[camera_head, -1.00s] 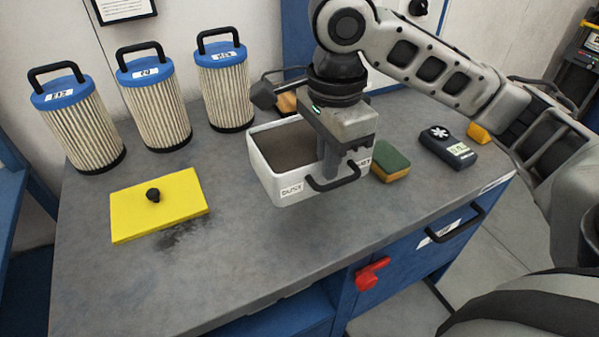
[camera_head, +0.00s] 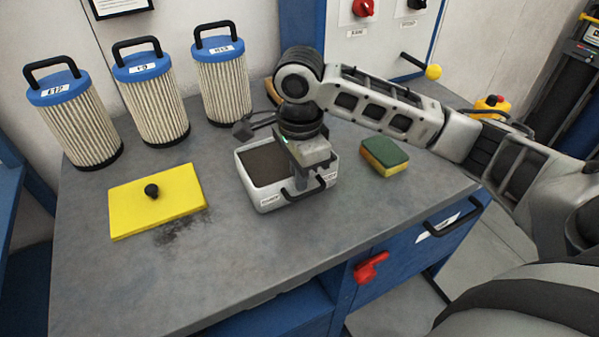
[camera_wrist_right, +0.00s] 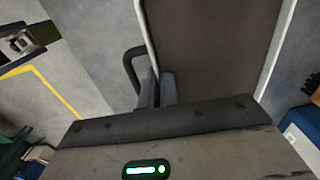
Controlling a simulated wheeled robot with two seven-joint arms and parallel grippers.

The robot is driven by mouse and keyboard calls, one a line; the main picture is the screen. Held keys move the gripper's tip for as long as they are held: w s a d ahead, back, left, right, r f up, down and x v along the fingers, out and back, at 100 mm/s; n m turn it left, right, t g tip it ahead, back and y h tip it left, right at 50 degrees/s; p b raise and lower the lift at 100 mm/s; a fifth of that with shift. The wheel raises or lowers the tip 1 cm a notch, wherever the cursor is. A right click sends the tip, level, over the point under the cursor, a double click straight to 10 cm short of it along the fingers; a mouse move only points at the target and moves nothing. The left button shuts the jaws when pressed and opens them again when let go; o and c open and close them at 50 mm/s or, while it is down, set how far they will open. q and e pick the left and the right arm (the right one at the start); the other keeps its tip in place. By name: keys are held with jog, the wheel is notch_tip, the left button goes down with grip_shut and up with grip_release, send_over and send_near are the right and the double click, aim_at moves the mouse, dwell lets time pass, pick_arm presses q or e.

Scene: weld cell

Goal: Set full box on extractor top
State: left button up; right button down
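The full box (camera_head: 262,195) is white, filled nearly to the rim with dark dust, and has a black front handle. It appears to rest upright on the grey top (camera_head: 230,250), right of the yellow lid; exact contact is hard to tell. My right gripper (camera_head: 303,187) is over its front wall, by the handle. In the right wrist view the gripper's fingers (camera_wrist_right: 160,90) are close together on the box's white wall (camera_wrist_right: 150,45), one inside and one between wall and handle. My left gripper is out of view.
Several pleated filters with blue caps (camera_head: 150,100) stand at the back left. The yellow lid (camera_head: 157,203) with a black knob lies at left beside a dark smudge. A green-yellow sponge (camera_head: 385,156) lies right of the box. A red handle (camera_head: 371,267) sits on the blue front.

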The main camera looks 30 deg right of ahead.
jog(key=shift+f, duration=0.15)
jog(key=c, duration=1.6)
grip_release()
jog(key=shift+c, duration=0.2)
notch_tip(320, 180, up, 12)
jog(key=shift+r, duration=0.2)
